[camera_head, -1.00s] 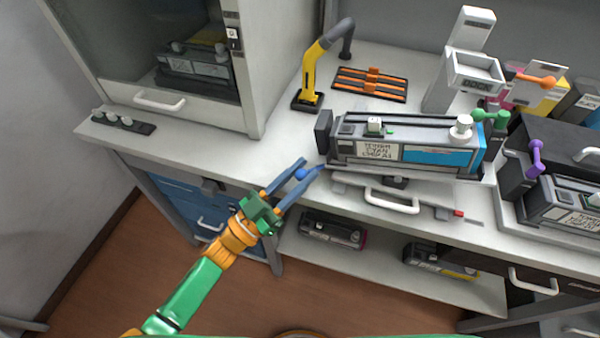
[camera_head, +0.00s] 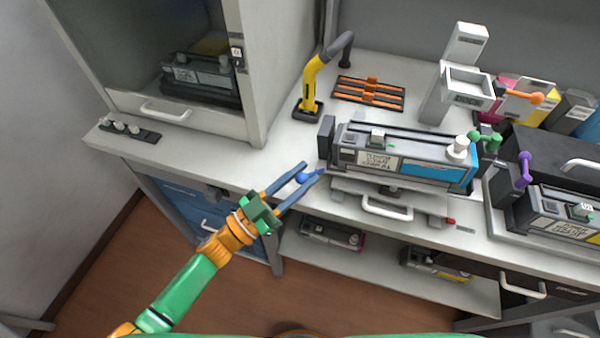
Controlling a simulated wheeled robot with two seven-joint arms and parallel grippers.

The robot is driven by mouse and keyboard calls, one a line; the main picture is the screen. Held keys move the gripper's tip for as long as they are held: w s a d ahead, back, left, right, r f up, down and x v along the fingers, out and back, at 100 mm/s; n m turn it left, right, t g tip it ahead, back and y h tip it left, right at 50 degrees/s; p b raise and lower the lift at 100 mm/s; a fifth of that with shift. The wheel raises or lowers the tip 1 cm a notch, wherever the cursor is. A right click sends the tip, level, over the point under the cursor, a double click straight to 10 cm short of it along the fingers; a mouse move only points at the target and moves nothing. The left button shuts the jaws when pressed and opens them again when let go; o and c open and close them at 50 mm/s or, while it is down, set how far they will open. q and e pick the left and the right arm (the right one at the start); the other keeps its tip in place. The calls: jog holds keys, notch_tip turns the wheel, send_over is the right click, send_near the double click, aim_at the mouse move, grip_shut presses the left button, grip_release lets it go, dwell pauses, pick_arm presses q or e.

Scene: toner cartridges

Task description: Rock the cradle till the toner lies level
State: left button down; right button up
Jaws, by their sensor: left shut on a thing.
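A grey toner cartridge (camera_head: 350,157) with a white label lies lengthwise on the bench, on a cradle (camera_head: 350,186) mostly hidden beneath it. A bright cyan area (camera_head: 438,174) fills the right part of its front; I cannot tell whether the toner is level. A dark block (camera_head: 326,138) stands at its left end, a white knob (camera_head: 459,148) and a green handle (camera_head: 485,140) at its right. My left gripper (camera_head: 311,172) is at the cradle's left end, shut on a blue ball knob (camera_head: 303,178) between its fingers. My right gripper is out of view.
A yellow bent arm (camera_head: 309,90) and an orange-barred rack (camera_head: 368,93) stand behind. A grey dock stand (camera_head: 467,85) is at back right. Another cartridge with a purple handle (camera_head: 524,168) is right. A glass-fronted cabinet (camera_head: 250,60) is left.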

pick_arm(q)
jog(key=r+m+p, duration=0.1)
jog(key=p, duration=0.1)
jog(key=r+g+p, duration=0.1)
jog(key=r, duration=0.1)
jog(key=r+m+p, duration=0.1)
jog(key=r+p, duration=0.1)
jog(key=shift+d+r+m+y+p, duration=0.2)
jog(key=shift+d+m+y+p, duration=0.1)
jog(key=shift+p, duration=0.05)
jog(key=shift+s+d+r+m+g+p, duration=0.1)
jog(key=shift+d+m+g+p, duration=0.05)
jog(key=shift+m+g+p, duration=0.2)
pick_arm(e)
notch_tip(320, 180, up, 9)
pick_arm(q)
jog(key=shift+f, duration=0.2)
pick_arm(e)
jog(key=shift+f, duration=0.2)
pick_arm(q)
jog(key=c, duration=0.6)
grip_release()
jog(key=b+v, duration=0.2)
jog(key=v, duration=0.5)
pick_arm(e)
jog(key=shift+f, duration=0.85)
